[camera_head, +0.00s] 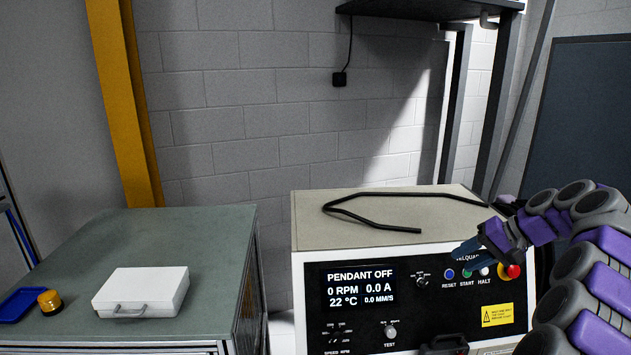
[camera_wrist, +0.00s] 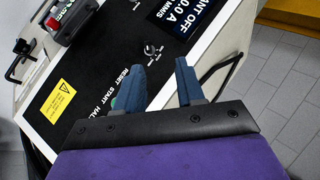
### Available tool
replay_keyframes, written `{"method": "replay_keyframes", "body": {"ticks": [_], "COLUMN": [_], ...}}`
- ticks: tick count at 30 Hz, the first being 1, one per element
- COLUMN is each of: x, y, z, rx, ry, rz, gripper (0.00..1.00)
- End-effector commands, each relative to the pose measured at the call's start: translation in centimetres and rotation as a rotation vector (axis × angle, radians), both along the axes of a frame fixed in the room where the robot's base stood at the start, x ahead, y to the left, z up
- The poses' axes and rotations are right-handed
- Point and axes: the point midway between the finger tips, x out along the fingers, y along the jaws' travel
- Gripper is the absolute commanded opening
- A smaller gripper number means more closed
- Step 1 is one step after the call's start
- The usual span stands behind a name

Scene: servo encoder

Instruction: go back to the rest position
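My gripper (camera_head: 468,247) is at the right in the head view, in front of the upper right of the control panel (camera_head: 345,318), near the HALT button (camera_head: 484,271) and the red emergency knob (camera_head: 513,271). In the wrist view its two blue fingers (camera_wrist: 159,85) stand apart with nothing between them, so it is open and empty. The panel's screen (camera_head: 362,287) reads PENDANT OFF, 0 RPM, 0.0 A and 22 °C. My purple and grey arm reaches in from the right edge. Whether the fingertips touch the panel, I cannot tell.
A black cable (camera_head: 375,213) lies on top of the cabinet. A dark handheld device (camera_head: 444,345) sits at the panel's lower edge. At the left, a green-topped cabinet (camera_head: 215,240) holds a white case (camera_head: 142,290), an orange beacon (camera_head: 50,302) and a blue tray (camera_head: 20,304). A dark shelf (camera_head: 430,9) hangs above.

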Motion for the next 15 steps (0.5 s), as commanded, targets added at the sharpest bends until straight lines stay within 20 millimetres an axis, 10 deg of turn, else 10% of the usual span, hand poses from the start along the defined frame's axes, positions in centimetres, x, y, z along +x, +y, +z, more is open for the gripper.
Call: {"method": "replay_keyframes", "body": {"ticks": [15], "x": [-10.2], "y": [20.7], "z": [-4.2], "rx": [-0.104], "ry": [0.160], "rz": [0.297], "gripper": [0.38]}}
